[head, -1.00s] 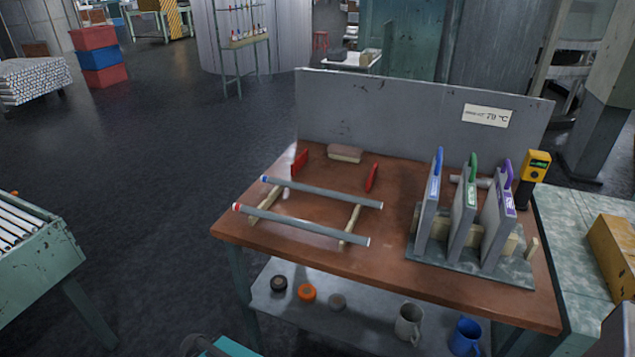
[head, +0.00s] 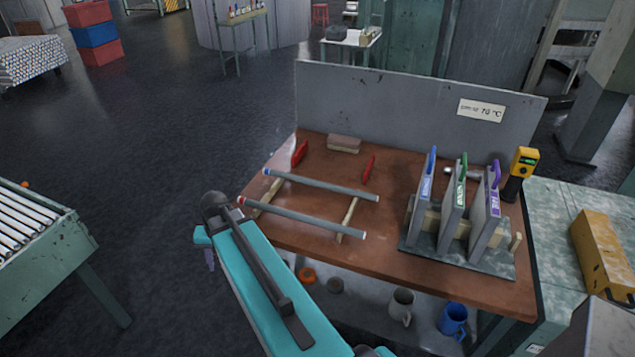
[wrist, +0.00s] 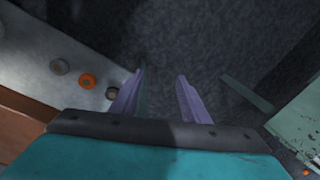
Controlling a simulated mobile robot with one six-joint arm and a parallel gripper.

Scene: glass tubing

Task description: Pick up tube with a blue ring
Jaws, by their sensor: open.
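The tube with a blue ring (head: 320,185) is a long grey tube with blue at its left end. It lies across two wooden rails on the brown workbench (head: 390,262). A second tube with a red ring (head: 305,220) lies in front of it on the same rails. My gripper (wrist: 160,92) shows its two purple fingers spread apart in the wrist view, with nothing between them. In the head view, my teal arm reaches up to the bench's left front corner. The gripper there is mostly hidden, left of both tubes and apart from them.
Three upright plates with blue, green and purple handles (head: 456,205) stand in a rack at the bench's right. A grey panel (head: 400,115) closes the back. Red pieces (head: 300,153) stand behind the tubes. The lower shelf holds an orange ring (head: 307,275) and mugs (head: 401,305).

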